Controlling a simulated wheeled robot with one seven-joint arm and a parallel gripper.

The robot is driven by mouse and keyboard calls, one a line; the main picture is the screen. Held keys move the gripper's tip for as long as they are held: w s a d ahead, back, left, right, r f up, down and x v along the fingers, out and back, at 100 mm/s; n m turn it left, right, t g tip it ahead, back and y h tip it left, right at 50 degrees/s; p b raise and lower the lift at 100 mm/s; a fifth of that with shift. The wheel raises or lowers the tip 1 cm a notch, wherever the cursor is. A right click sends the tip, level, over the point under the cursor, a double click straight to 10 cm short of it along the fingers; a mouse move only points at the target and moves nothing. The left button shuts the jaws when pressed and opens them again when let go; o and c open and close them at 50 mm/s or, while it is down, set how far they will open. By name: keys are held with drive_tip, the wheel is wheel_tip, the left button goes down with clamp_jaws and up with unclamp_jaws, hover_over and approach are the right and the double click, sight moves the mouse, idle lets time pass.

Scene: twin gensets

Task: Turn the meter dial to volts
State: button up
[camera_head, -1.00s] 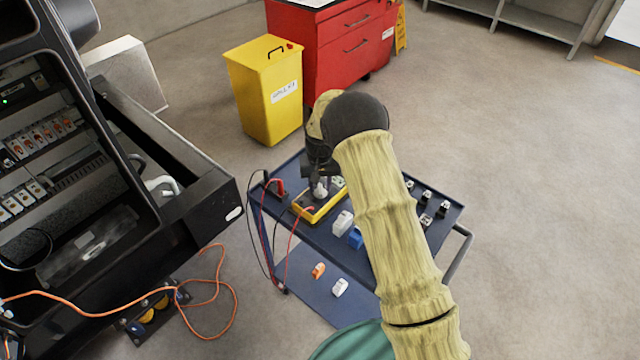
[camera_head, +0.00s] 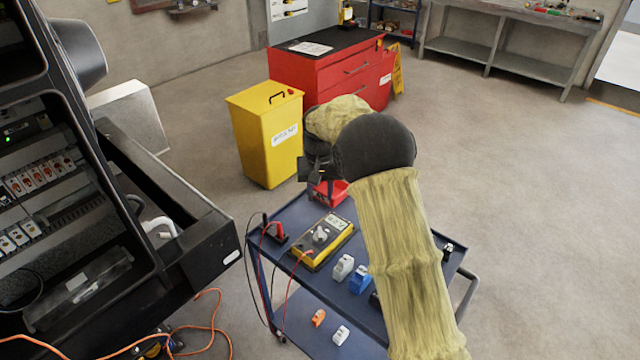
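The yellow meter (camera_head: 321,243) lies on the blue cart top (camera_head: 335,278), its face up. Its grey dial (camera_head: 322,234) shows in the middle of the face; the marks around it are too small to read. Red and black leads run from the meter's near left corner. My gripper (camera_head: 309,174) is above and beyond the meter, clear of the dial. Its fingers are small and dark here, and I cannot tell whether they are open or shut. My arm hides the right part of the cart.
A yellow bin (camera_head: 265,130) and red cabinet (camera_head: 330,75) stand behind the cart. The open genset (camera_head: 200,235) is at left; floor at right is clear.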

drive_tip(key=shift+r, duration=1.7)
drive_tip(key=s+d+t, duration=0.1)
drive_tip(key=s+d, duration=0.5)
drive_tip(key=s, duration=0.3)
drive_tip(key=s+d+m+p, duration=0.1)
drive_tip(key=s+d, duration=0.4)
drive_tip(key=s, duration=0.4)
drive_tip(key=s+d+t, duration=0.1)
drive_tip(key=s+d, duration=0.5)
drive_tip(key=s, duration=0.3)
drive_tip(key=shift+s+d+r+t, duration=0.3)
drive_tip(key=shift+d+r, duration=0.05)
drive_tip(key=shift+r, duration=0.05)
drive_tip(key=shift+s, duration=0.1)
